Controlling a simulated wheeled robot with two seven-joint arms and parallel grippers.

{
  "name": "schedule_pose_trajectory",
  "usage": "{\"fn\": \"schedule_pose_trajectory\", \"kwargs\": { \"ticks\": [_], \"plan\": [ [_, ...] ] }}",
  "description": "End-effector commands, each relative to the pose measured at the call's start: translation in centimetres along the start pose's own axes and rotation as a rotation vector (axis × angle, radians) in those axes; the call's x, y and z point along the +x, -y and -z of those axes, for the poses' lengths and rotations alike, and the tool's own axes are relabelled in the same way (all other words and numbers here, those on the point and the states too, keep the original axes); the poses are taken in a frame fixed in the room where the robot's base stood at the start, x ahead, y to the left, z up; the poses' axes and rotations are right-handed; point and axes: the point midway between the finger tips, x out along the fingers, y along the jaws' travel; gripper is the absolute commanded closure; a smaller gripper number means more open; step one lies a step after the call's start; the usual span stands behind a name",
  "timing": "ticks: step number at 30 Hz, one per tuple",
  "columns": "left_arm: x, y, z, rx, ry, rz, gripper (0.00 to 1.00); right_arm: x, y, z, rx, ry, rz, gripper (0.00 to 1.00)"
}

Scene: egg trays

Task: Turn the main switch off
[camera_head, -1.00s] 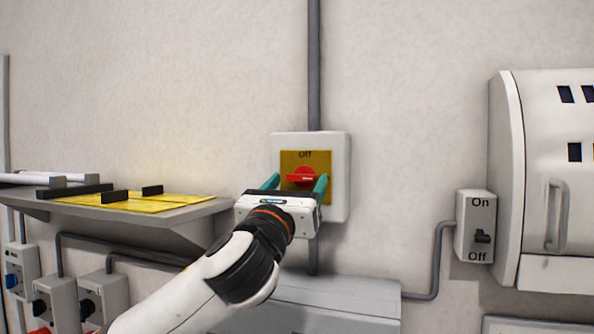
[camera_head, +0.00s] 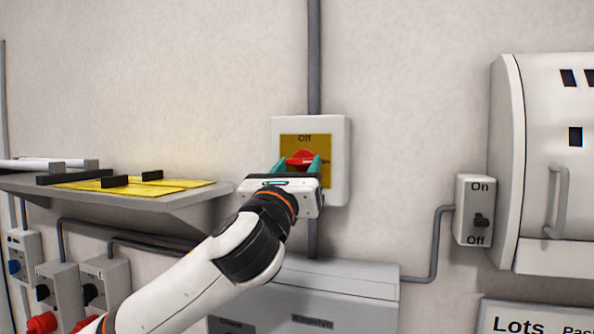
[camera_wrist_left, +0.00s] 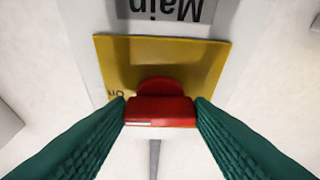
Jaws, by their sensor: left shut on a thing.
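The main switch is a white wall box (camera_head: 340,135) with a yellow plate (camera_head: 318,143) and a red rotary knob (camera_head: 301,158). "Off" is printed at the top of the plate and part of "On" shows at its right. My left gripper (camera_head: 297,165) is in front of the box, its green fingers on either side of the knob. In the left wrist view the red knob (camera_wrist_left: 160,112) sits between both fingertips, which touch its ends. Its bar lies crosswise in that view. The word "Main" shows upside down on the box there. My right gripper is not in view.
A grey shelf (camera_head: 190,205) with yellow sheets and black bars is at the left. Socket boxes hang below it. A grey cabinet (camera_head: 340,280) is below the switch. A small On/Off switch (camera_head: 475,210) and a white machine with a handle (camera_head: 557,202) are at the right.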

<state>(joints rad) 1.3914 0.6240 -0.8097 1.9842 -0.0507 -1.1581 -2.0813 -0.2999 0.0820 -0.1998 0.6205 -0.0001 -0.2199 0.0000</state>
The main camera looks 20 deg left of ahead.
Motion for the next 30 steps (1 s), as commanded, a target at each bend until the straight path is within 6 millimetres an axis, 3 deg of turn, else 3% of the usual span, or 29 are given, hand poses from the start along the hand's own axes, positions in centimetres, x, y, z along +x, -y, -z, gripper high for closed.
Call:
{"fn": "schedule_pose_trajectory", "kwargs": {
  "ticks": [30],
  "plan": [
    [0.1,-0.8,0.2,-0.826,0.0,0.34,0.76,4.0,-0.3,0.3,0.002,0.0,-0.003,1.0]
  ]
}}
